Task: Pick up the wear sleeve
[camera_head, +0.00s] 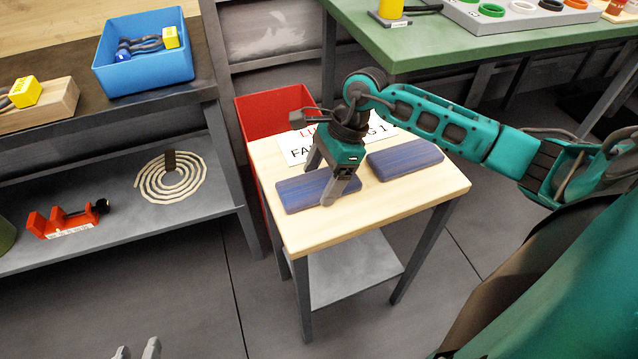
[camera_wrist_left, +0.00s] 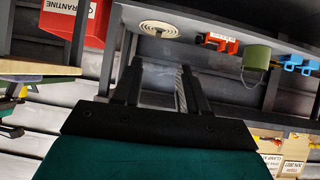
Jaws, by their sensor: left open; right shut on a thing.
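I cannot make out a wear sleeve for certain in either view. My right gripper (camera_head: 322,185) points down at the small wooden-topped table, with its fingers astride the left blue block (camera_head: 291,196). It appears shut on this block, but the gripper body hides what is between the fingers. The right blue block (camera_head: 405,158) lies beside it on the tabletop, apart from the gripper. My left gripper (camera_head: 137,350) shows only its fingertips at the bottom edge, over the floor. In the left wrist view the left gripper (camera_wrist_left: 157,85) is open and empty, facing the lower shelf.
The small table (camera_head: 400,205) has a printed sign and a red bin (camera_head: 272,112) behind it. A green bench (camera_head: 430,48) with a tray of coloured rings (camera_head: 520,18) is at the back. Left are a blue bin (camera_head: 145,70), a coil (camera_head: 172,180) and a red tool (camera_head: 65,219).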

